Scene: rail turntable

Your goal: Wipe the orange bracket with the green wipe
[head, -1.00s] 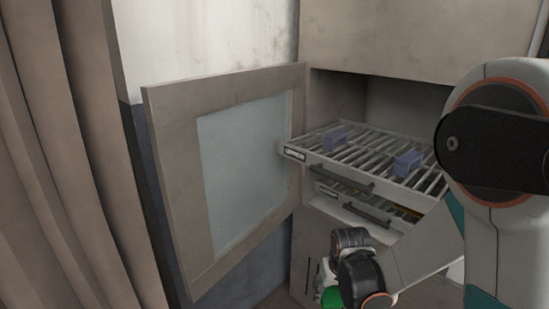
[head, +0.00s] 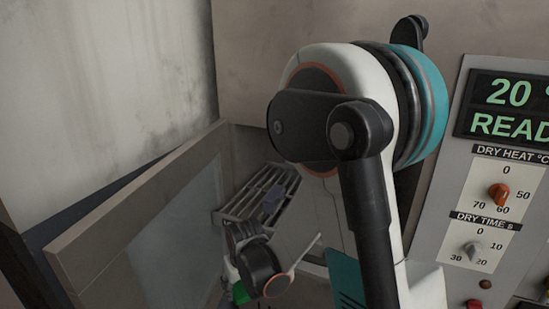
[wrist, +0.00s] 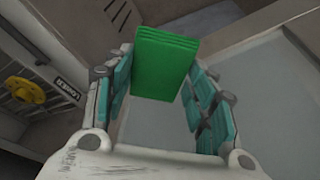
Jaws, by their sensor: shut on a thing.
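My gripper (wrist: 160,92) is shut on the green wipe (wrist: 165,62), a folded pad standing out between the teal-padded fingers. In the head view only a small piece of the wipe (head: 240,293) shows low in the picture, beside my dark wrist. A yellow-orange rounded part (wrist: 25,90) lies in a wire rack at the left of the wrist view, apart from the wipe. I cannot tell whether it is the orange bracket. No orange bracket shows clearly in the head view, where my arm covers much of the cabinet.
The open cabinet door (head: 75,243) with its pale panel stands at the left, close to my gripper. A control panel (head: 462,200) with dials and a display reading READY is at the right.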

